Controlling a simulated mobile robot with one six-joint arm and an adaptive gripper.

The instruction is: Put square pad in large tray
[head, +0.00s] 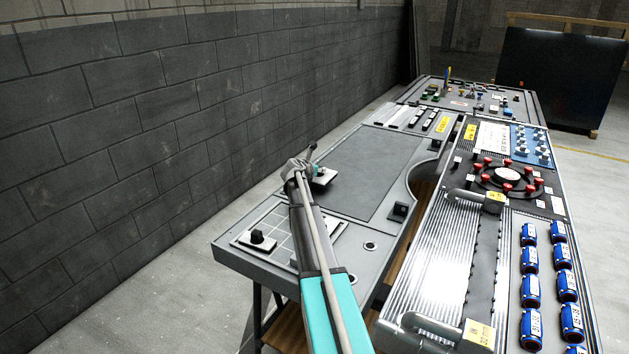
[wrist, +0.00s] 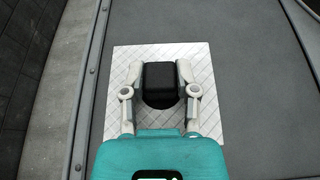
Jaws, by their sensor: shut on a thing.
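The square pad (wrist: 121,62) is a pale, quilted plate with a black knob (wrist: 160,76) in its middle. My gripper (wrist: 163,82) is shut on this knob, one finger on each side. In the head view the pad (head: 325,181) shows beside my wrist, near the wall side of the grey table. I cannot tell whether it touches the surface. A large dark grey rectangular area (head: 372,172) lies to its right; I cannot tell whether this is the large tray. A gridded light panel (head: 290,230) lies nearer, partly behind my arm.
Another pale plate with a black knob (head: 257,238) stands on the gridded panel. A small black block (head: 399,210) stands by the table's curved cutout. The right-hand bench holds blue cans (head: 532,290) and a ring of red knobs (head: 508,176). A brick wall (head: 190,110) runs along the left.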

